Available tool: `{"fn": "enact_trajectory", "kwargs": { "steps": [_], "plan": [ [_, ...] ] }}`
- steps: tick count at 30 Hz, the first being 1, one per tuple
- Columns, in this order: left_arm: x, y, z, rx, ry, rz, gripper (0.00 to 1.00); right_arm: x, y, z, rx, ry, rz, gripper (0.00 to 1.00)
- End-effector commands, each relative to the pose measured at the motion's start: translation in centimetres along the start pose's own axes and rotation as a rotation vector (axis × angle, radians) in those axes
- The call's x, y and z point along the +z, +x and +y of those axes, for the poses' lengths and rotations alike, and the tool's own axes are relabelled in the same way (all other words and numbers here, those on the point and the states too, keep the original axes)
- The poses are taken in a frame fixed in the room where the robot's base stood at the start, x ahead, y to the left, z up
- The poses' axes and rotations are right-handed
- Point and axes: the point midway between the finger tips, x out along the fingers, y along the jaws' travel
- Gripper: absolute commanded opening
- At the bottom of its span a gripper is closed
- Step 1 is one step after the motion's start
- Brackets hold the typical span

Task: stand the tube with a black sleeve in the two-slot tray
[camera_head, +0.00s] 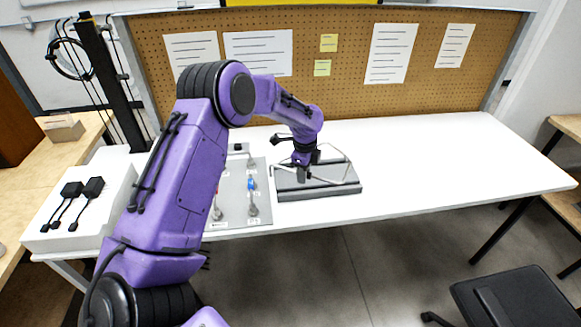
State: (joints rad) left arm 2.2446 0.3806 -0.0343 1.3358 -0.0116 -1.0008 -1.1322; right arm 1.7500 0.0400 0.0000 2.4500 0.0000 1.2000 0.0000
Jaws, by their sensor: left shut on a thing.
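My left gripper (303,172) hangs over the dark grey tray (340,191) in the middle of the white table. It is shut on what looks like the tube with a black sleeve, which the fingers and wrist mostly hide. The low end of the fingers is close above or at the tray; I cannot tell whether the tube touches it. The tray has thin metal rails, and its slots are hidden behind the gripper. My right gripper is not in view.
A grey panel (235,208) with several fittings, one blue (251,184), lies left of the tray. A white box (98,215) with black adapters stands at the far left. A pegboard (350,92) closes the back. The table's right half (440,160) is clear.

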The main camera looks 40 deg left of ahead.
Motion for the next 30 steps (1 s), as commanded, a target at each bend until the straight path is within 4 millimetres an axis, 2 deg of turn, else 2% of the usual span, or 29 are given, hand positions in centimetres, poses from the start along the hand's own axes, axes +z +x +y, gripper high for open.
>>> {"fn": "enact_trajectory", "kwargs": {
  "steps": [9, 19, 24, 30],
  "plan": [
    [-4.3, 0.2, -1.6, -0.001, -0.082, -0.004, 0.0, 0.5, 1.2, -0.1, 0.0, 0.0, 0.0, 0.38],
    [-4.2, 4.9, -1.4, 0.002, -0.085, -0.002, 0.0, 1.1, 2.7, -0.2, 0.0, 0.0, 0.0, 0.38],
    [-4.2, 6.0, -1.4, 0.0, -0.083, -0.003, 0.0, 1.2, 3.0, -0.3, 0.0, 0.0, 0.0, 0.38],
    [-4.2, 6.2, -1.4, 0.0, -0.083, -0.002, 0.0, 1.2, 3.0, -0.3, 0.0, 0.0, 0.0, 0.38]
  ]
}}
